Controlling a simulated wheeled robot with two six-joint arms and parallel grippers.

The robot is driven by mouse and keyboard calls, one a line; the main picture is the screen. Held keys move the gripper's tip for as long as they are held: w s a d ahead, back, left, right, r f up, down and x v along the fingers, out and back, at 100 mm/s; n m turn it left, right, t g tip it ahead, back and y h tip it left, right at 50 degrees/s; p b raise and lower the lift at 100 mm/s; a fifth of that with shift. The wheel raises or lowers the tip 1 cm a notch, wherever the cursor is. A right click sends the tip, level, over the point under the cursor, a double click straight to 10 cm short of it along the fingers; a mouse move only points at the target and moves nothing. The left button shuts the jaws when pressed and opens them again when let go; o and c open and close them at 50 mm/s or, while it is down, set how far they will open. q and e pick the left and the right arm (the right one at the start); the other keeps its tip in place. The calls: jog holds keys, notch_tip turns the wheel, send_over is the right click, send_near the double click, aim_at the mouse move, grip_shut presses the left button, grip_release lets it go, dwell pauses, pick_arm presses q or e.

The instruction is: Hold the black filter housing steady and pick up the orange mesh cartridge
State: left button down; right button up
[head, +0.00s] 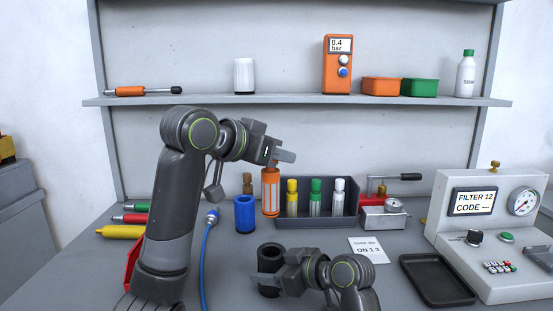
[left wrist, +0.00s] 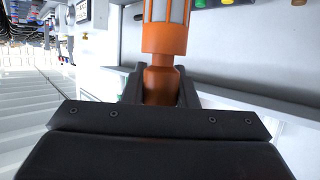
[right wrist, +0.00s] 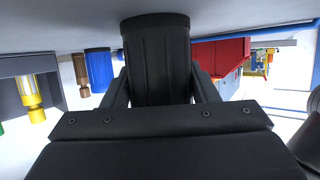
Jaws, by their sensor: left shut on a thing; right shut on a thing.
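The orange mesh cartridge (head: 270,196) hangs upright from my left gripper (head: 276,160), in front of the cartridge bin. My left gripper is shut on its narrow top neck, which also shows in the left wrist view (left wrist: 160,84). The black filter housing (head: 270,252) stands on the bench below and in front of the cartridge. My right gripper (head: 268,282) is shut around the housing's sides. The housing also fills the middle of the right wrist view (right wrist: 157,60), between the two fingers. In the head view the right gripper hides part of the housing's lower body.
A grey bin (head: 350,216) holds yellow, green and white cartridges behind. A blue housing (head: 245,214) stands left of the orange cartridge, near a blue hose (head: 204,262). A black tray (head: 437,281) and a test panel (head: 513,255) are at right. A paper card (head: 368,250) lies between.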

jog(key=o, duration=1.5)
